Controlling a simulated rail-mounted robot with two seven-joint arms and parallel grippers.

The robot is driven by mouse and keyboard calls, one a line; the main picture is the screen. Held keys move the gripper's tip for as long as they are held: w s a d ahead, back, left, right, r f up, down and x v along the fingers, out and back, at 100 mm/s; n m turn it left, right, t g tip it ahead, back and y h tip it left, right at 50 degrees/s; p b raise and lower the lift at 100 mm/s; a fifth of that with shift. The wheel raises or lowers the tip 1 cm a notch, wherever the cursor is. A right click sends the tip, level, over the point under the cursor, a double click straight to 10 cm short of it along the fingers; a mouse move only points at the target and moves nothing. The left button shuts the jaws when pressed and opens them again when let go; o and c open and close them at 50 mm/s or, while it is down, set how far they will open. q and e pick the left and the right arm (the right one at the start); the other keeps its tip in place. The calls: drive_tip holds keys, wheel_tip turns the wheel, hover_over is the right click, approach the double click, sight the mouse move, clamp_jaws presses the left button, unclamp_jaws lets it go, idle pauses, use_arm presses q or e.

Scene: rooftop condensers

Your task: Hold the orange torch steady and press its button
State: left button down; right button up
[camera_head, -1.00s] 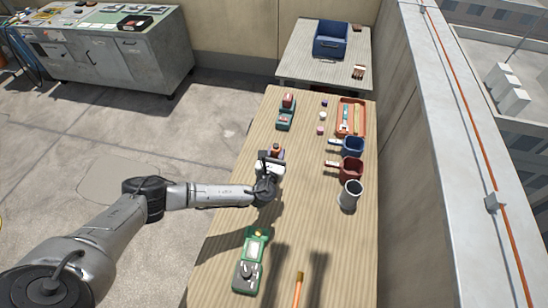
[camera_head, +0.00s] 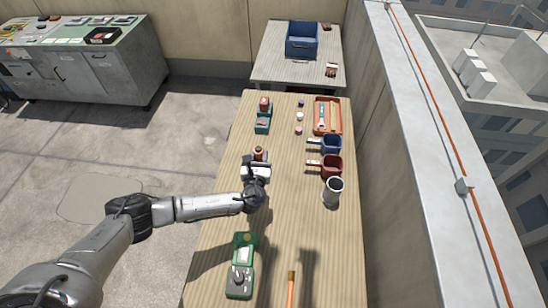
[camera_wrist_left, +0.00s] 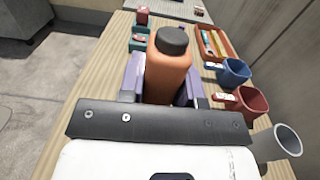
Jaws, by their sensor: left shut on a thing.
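The orange torch (camera_wrist_left: 169,72), a thick orange body with a dark grey cap, stands about upright between the purple-grey fingers of my left gripper (camera_wrist_left: 163,84) in the left wrist view. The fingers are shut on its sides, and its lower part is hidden. In the head view the torch (camera_head: 258,153) shows small, just beyond my left gripper (camera_head: 257,162), over the left part of the wooden table. I cannot make out a button on it. My right gripper is not in view.
On the wooden table (camera_head: 280,225) stand a green meter (camera_head: 240,265), a grey mug (camera_head: 333,192), red (camera_head: 331,165) and blue (camera_head: 331,144) handled cups, a red-and-teal item (camera_head: 263,115) and an orange tray (camera_head: 338,123). An orange stick (camera_head: 291,288) is at the near edge.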

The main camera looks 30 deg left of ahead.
sight(256, 158)
use_arm(q)
drive_tip(key=f, duration=0.1)
drive_tip(key=a, duration=0.1)
drive_tip(key=a+f, duration=0.1)
drive_tip(key=shift+w+a+f+m+h, duration=0.2)
drive_tip(key=shift+w+f+m+h, duration=0.1)
drive_tip(key=shift+h, duration=0.1)
drive_tip(key=shift+d+f, duration=0.15)
drive_tip(key=shift+f, duration=0.05)
drive_tip(key=shift+f+b, duration=1.9)
drive_tip(key=shift+f, duration=0.05)
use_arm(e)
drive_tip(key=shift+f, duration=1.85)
use_arm(q)
drive_tip(key=shift+f, duration=0.5)
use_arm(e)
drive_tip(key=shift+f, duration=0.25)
use_arm(q)
drive_tip(key=shift+s, duration=0.1)
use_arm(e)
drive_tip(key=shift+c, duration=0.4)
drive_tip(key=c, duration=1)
use_arm(q)
drive_tip(key=shift+f, duration=0.15)
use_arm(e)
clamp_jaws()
